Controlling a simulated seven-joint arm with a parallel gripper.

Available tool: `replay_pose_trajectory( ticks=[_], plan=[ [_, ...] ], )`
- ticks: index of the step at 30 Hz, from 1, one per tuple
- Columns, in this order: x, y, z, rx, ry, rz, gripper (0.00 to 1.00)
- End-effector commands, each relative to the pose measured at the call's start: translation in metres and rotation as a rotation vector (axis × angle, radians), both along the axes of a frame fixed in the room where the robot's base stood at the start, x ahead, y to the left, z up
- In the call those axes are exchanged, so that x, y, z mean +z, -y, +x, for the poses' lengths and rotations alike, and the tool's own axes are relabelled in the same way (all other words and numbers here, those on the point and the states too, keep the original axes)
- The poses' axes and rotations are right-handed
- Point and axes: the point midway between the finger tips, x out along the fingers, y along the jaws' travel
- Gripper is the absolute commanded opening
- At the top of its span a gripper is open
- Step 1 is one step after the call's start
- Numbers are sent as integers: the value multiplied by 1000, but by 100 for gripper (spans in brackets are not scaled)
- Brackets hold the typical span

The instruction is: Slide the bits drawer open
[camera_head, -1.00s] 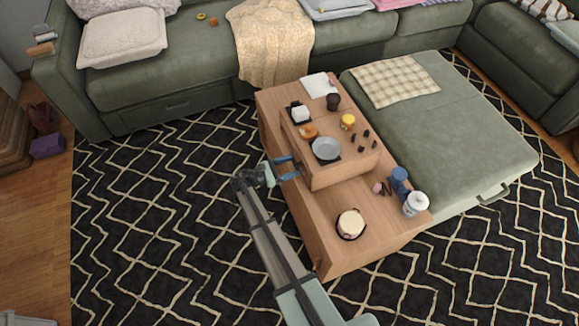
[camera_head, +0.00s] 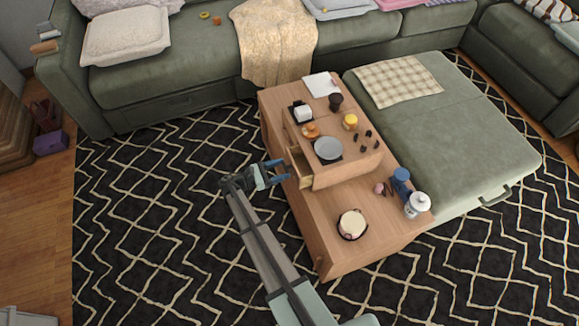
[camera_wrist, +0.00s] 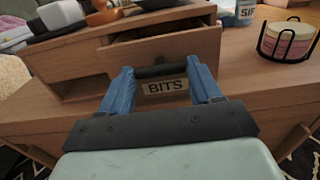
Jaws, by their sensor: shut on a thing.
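The bits drawer (camera_head: 300,168) is a wooden drawer in the small chest on the coffee table. It stands partly out toward the left in the head view. In the wrist view its front carries a label reading BITS (camera_wrist: 165,87), and part of its inside shows above the front (camera_wrist: 160,52). My gripper (camera_head: 280,170) is at the drawer front. Its blue fingers (camera_wrist: 163,82) are shut on the dark bar handle (camera_wrist: 163,71), one at each end. What lies in the drawer cannot be made out.
On the chest top are a grey plate (camera_head: 327,147), a yellow-topped jar (camera_head: 350,121) and several small dark pieces. The patterned rug (camera_head: 170,200) to the left is clear.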

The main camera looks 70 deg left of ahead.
Motion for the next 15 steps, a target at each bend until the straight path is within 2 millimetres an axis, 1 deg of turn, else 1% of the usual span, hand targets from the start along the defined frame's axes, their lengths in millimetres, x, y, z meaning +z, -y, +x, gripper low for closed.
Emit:
replay_pose_trajectory(
  ticks=[1,3,7,10,15],
  plan=[
    [0,-2,-14,3,0,1,9],
    [0,-2,-30,3,0,1,9],
    [0,-2,-56,2,1,1,9],
    [0,-1,-68,1,0,1,9],
    [0,0,-75,0,1,1,9]
  ],
)
